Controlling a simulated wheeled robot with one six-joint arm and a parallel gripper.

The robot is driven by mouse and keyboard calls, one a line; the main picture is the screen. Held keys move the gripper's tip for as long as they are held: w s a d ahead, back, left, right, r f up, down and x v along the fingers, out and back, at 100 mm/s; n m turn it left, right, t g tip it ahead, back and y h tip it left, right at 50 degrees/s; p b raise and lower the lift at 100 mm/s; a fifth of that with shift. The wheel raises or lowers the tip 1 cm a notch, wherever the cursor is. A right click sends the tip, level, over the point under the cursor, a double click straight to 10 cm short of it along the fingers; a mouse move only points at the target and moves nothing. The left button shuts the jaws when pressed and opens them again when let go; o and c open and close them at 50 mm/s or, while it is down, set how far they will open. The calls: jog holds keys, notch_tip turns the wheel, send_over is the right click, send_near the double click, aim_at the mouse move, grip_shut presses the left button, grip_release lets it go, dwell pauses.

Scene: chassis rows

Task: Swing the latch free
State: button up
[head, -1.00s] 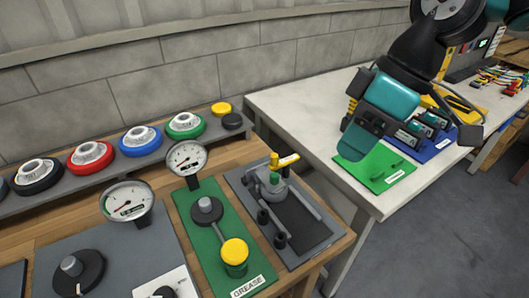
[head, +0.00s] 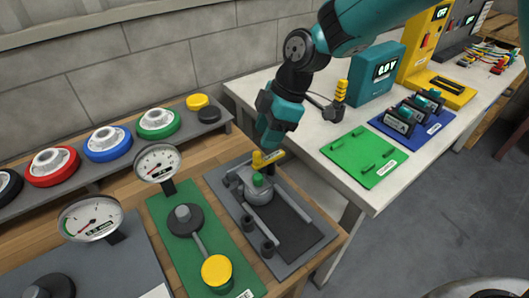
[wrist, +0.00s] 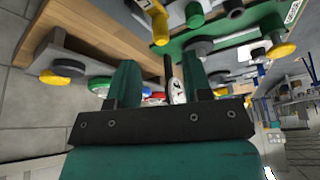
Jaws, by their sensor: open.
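The latch fixture is a grey plate (head: 308,215) at the front right of the wooden bench. It carries a grey round body with a green cap (head: 258,180), a yellow handle (head: 266,158) and rails. I take the yellow handle to be the latch's grip. My gripper (head: 270,138) hangs just above and behind the yellow handle in the head view, apart from it as far as I can tell. In the wrist view my gripper (wrist: 160,82) has its two teal fingers spread with nothing held. A yellow handle (wrist: 160,28) shows beyond the fingertips there.
A green board (head: 165,215) with a yellow knob (head: 217,272) lies left of the fixture. A gauge (head: 158,163) stands close by. A shelf (head: 75,180) of coloured wheels runs along the wall. A white table (head: 330,165) with green and blue boards stands right.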

aim_at(258, 151)
jog(key=x, duration=0.7)
